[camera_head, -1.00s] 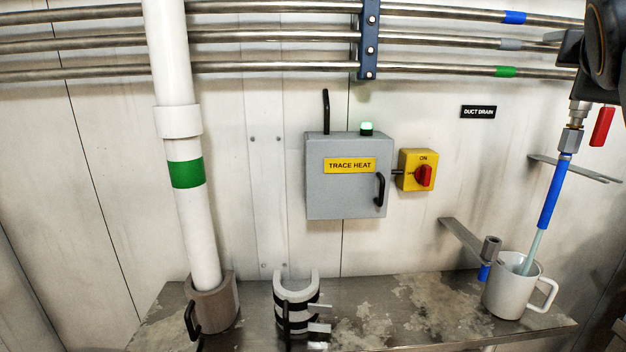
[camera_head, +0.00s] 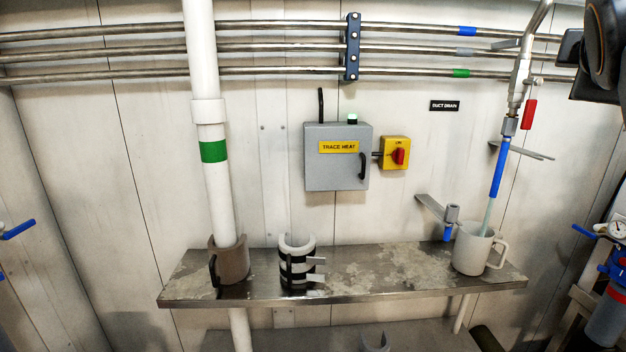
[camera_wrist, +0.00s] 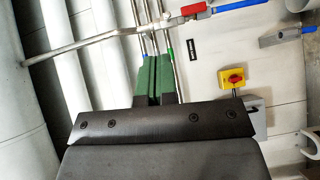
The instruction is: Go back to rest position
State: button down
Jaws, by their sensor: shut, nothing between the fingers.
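My gripper (camera_wrist: 154,62) shows in the wrist view as two green-padded fingers lying together, shut and empty. It points toward the wall pipes and touches none of the bench items, as far as I can see. In the head view, a dark part of my arm (camera_head: 603,45) is folded at the upper right edge; the fingers are out of that view.
A steel shelf (camera_head: 365,288) holds a brown collar (camera_head: 231,262) around a white pipe (camera_head: 213,170), a striped clamp (camera_head: 297,262) and a white mug (camera_head: 470,252). A trace heat box (camera_head: 337,170) and yellow switch (camera_head: 395,153) are on the wall.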

jog(key=w+a+f+m+g+y+p, duration=0.2)
jog(key=w+a+f+y+p, duration=0.15)
jog(key=f, duration=0.65)
jog(key=w+a+f+m+g+y+p, duration=0.1)
jog(key=w+a+f+y+p, duration=0.3)
jog(key=f, duration=0.6)
jog(key=s+a+f+m+g+y+p, duration=0.2)
jog(key=a+f, duration=0.3)
jog(key=f, duration=0.4)
jog(key=s+a+f+m+g+y+p, duration=0.1)
jog(key=s+a+f+m+g+y, duration=0.1)
jog(key=f, duration=0.8)
jog(key=s+a+m+g, duration=0.1)
jog(key=s+a+g, duration=0.1)
jog(key=s+a, duration=0.1)
jog(key=shift+s+a+f+m+y+p, duration=0.15)
jog(key=shift+a+f+m+y+p, duration=0.1)
jog(key=shift+f+m+y+p, duration=0.1)
